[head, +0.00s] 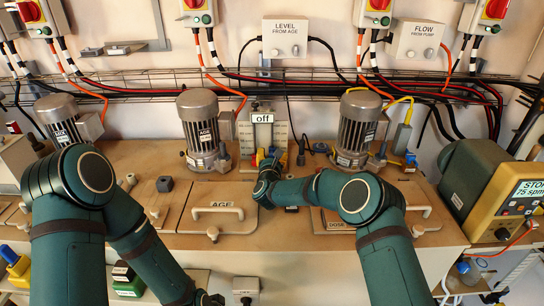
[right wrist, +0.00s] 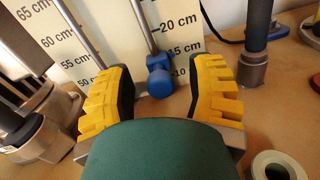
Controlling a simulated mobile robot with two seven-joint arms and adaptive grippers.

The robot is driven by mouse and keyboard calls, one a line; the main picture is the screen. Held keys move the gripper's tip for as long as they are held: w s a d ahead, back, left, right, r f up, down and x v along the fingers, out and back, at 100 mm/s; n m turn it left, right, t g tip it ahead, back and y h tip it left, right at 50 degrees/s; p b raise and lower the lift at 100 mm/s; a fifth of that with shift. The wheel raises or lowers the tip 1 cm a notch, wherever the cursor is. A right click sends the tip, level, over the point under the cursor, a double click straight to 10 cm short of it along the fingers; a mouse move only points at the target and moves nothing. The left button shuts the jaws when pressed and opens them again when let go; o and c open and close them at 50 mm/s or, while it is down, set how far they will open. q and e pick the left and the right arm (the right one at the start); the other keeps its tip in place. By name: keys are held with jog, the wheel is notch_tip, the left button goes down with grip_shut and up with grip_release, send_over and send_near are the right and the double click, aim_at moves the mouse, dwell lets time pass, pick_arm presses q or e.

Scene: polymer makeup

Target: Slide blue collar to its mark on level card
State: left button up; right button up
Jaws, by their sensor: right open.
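The pale level card (head: 264,134) stands upright at the back centre, with an "off" label (head: 262,118) across its top. In the right wrist view the card (right wrist: 115,50) carries centimetre scales, 50 to 65 at left and 10 to 20 at right. The blue collar (right wrist: 159,82) is at the lower visible part of a thin grey rod, beside the 10 and 15 cm figures. Its mark cannot be made out. My right gripper (right wrist: 164,75) is open, its yellow-padded fingers either side of the collar in the picture; contact is not visible.
Motors (head: 202,128) and (head: 357,128) stand on either side of the card. Hatches with handles, AGE (head: 215,222) and DOSE (head: 332,226), lie in front. A grey post (right wrist: 255,35) rises to the right of my right gripper. Cables run along the wall.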

aim_at(273, 140)
grip_shut()
jog(key=shift+r, duration=1.6)
grip_release()
jog(key=s, duration=1.2)
jog(key=shift+a, duration=0.4)
